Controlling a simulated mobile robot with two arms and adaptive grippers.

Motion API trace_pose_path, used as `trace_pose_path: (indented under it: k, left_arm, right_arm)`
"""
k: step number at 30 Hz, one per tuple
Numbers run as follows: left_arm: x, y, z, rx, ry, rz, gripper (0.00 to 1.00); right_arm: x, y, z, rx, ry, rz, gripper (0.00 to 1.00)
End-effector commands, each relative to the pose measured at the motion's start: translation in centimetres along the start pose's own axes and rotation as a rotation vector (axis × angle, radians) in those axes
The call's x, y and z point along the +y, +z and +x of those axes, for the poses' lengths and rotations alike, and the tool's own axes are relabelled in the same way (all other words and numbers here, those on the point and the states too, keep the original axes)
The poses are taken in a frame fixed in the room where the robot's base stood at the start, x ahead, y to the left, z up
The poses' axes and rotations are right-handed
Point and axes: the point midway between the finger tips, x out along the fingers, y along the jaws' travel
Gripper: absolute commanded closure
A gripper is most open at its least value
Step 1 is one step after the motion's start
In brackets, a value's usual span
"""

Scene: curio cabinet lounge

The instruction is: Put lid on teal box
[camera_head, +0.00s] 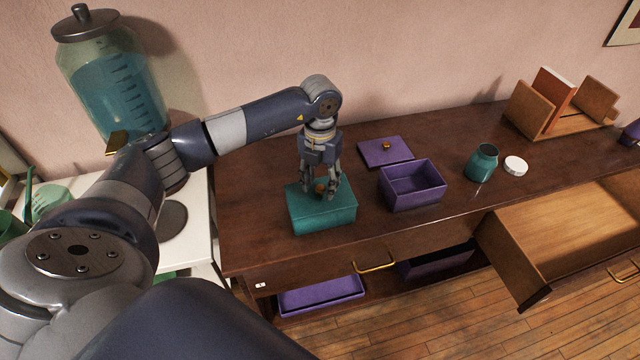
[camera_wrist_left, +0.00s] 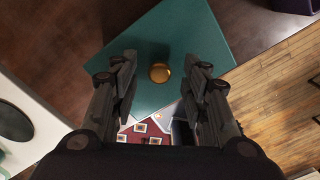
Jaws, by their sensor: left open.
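The teal box (camera_head: 325,220) stands near the left end of the dark wooden cabinet top. Its teal lid (camera_head: 305,200) lies over its top; whether it is fully seated cannot be told. The lid also shows in the left wrist view (camera_wrist_left: 165,35), with a round gold knob (camera_wrist_left: 159,73) at its middle. My left gripper (camera_head: 321,190) points down over the lid, open, with its fingers apart on either side of the knob and clear of it. The fingers partly hide the knob in the head view. My right gripper is not in view.
An open purple box (camera_head: 412,195) stands right of the teal box, with its purple lid (camera_head: 378,153) behind. Further right are a teal jar (camera_head: 482,163), a white cap (camera_head: 515,166) and a wooden book holder (camera_head: 570,120). An open drawer (camera_head: 570,230) juts out at the right.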

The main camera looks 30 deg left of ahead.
Motion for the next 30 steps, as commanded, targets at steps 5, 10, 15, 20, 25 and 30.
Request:
trace_pose_path:
  k: [5,10,15,20,25,30]
  left_arm:
    - [0.0,0.1,-3.8,-0.006,0.000,0.001,0.58]
    - [0.0,0.1,-7.3,-0.005,0.001,0.000,0.58]
    - [0.0,0.1,-9.7,-0.002,0.001,0.000,0.58]
    - [0.0,0.0,-10.7,-0.001,0.001,0.000,0.58]
    - [0.0,0.0,-10.8,0.000,0.001,0.000,0.58]
    - [0.0,0.0,-10.7,0.000,0.001,0.000,0.58]
  right_arm:
    - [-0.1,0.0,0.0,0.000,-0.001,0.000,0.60]
    - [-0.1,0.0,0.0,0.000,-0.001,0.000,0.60]
    - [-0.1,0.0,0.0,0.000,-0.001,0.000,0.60]
    - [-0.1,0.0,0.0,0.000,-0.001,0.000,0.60]
    - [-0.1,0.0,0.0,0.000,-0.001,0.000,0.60]
    - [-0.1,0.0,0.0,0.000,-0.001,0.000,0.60]
